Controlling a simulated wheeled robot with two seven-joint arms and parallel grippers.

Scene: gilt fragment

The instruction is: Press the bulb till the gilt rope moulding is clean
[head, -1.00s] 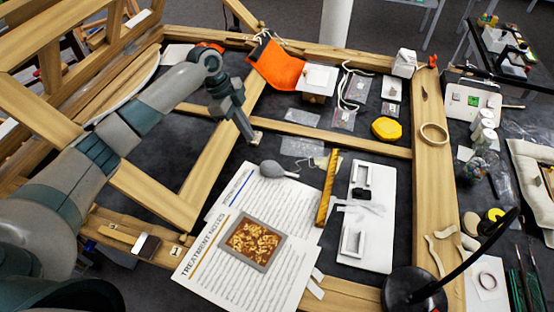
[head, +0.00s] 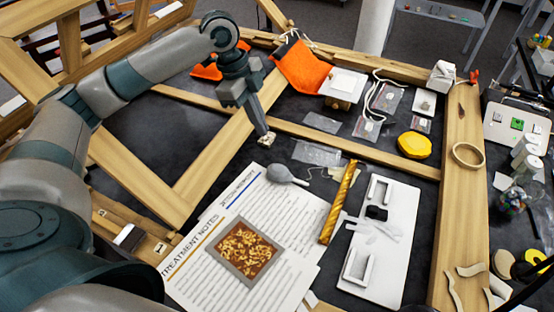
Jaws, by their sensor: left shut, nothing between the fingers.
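The gilt rope moulding (head: 338,203) is a twisted gold strip lying slanted on the dark surface, right of the printed notes. A grey bulb (head: 284,174) with a thin nozzle lies at the top edge of the notes, its nozzle pointing right toward the moulding. My left gripper (head: 266,140) is shut and empty. It points down above and slightly left of the bulb in the picture, apart from it. My right gripper is not in view.
Treatment notes (head: 205,262) carry a framed gold-flecked sample (head: 244,250). A white tray (head: 388,262) lies right of the moulding. Wooden frame bars (head: 345,147) cross the dark table. A yellow block (head: 414,145) and orange cloth (head: 301,67) lie farther back.

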